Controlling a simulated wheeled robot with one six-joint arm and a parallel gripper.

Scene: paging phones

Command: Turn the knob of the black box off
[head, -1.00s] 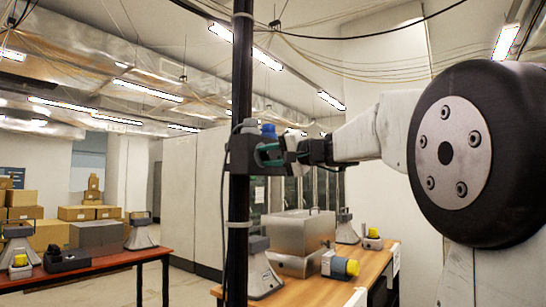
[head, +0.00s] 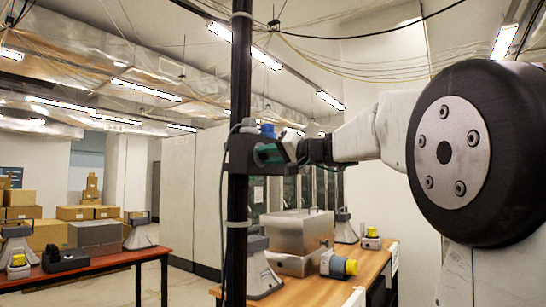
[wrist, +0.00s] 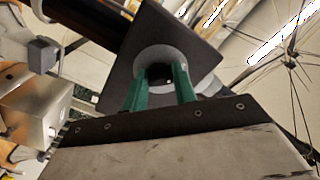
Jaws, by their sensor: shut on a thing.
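The black box (head: 240,153) is fixed to a dark vertical pole in the middle of the head view. In the wrist view its dark square face (wrist: 205,38) is tilted, with a round grey knob (wrist: 165,53) in it. My gripper (head: 268,154) is at the right side of the box. In the wrist view the green fingers of my gripper (wrist: 160,80) reach into the round grey part and are shut on the knob. The fingertips and the part of the knob between them are mostly hidden.
The black pole (head: 237,210) runs from top to bottom. A red-brown table (head: 110,262) stands at the left. Cables hang overhead.

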